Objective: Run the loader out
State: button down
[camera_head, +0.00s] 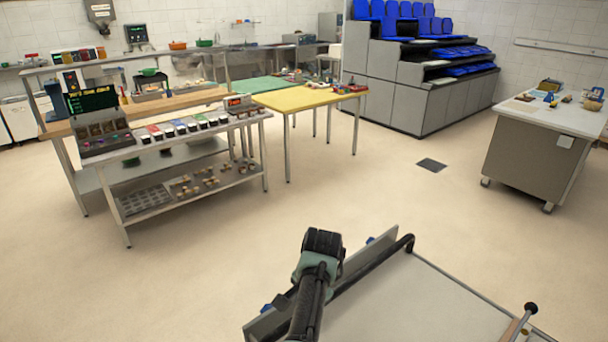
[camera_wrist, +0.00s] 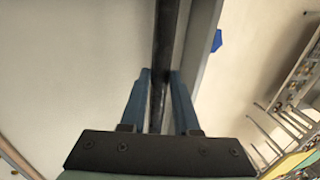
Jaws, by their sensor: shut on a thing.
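The loader is a wide, flat light-grey bed (camera_head: 425,300) at the bottom of the head view, with a raised grey edge board and a black handle bar (camera_head: 380,266) along its far side. The bar ends in a bent tip at the upper right. In the wrist view, my gripper (camera_wrist: 161,78) has its two blue fingers on either side of the black bar (camera_wrist: 166,35) and is shut on it. The pale bed (camera_wrist: 75,70) lies to the left of the bar there. In the head view, my arm hides the fingers.
A black knob (camera_head: 531,308) stands at the loader's right. Open floor (camera_head: 370,200) lies beyond the loader. Farther off are a steel shelf table (camera_head: 195,170), a yellow-topped table (camera_head: 300,98), a grey stepped unit with blue pieces (camera_head: 385,85) and a white-topped counter (camera_head: 545,120).

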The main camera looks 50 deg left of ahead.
jog(key=shift+w+a+r, duration=0.1)
jog(key=shift+a+r, duration=0.2)
jog(key=c, duration=0.9)
grip_release()
jog(key=shift+o, duration=1.1)
jog(key=shift+f, duration=0.2)
jog(key=shift+d, duration=0.1)
jog(key=r+b, duration=0.1)
jog(key=r, duration=0.3)
jog(key=d+r+b, duration=0.1)
jog(key=r, duration=0.3)
jog(key=d+r+b, duration=0.1)
jog(key=r, duration=0.3)
jog(key=shift+d+r, duration=0.2)
jog(key=shift+r, duration=0.2)
